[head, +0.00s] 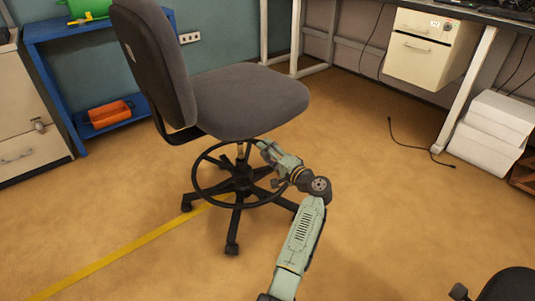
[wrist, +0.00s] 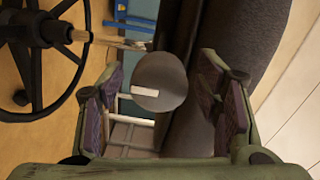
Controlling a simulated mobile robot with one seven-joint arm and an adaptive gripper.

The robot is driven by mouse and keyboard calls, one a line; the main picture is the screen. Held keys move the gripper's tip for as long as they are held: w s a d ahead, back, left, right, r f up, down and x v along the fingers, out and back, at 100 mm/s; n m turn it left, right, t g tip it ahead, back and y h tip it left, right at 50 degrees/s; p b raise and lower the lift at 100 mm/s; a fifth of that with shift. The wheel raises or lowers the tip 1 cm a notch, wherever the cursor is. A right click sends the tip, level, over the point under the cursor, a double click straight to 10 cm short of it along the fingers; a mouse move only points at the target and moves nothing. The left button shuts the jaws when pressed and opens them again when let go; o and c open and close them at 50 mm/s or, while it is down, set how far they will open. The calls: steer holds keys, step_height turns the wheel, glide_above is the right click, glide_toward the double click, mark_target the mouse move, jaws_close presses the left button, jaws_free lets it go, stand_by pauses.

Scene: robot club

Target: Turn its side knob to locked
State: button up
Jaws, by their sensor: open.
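The office chair (head: 245,102) has a grey seat and backrest on a black wheeled base. In the wrist view its round grey side knob (wrist: 165,70) with a pale bar mark shows between my fingers. The dark underside of the seat (wrist: 240,50) lies behind and to the right of the knob. My gripper (head: 259,146) is just below the seat's front edge. In the wrist view my gripper (wrist: 163,82) is open, with a finger on each side of the knob and gaps between. The knob is hidden in the head view.
The chair's black foot ring (head: 205,185) and star base are close below my gripper. A white drawer unit (head: 425,55) hangs under the desk at right.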

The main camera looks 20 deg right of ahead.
steer(key=v, duration=1.2)
steer(key=shift+w, duration=0.1)
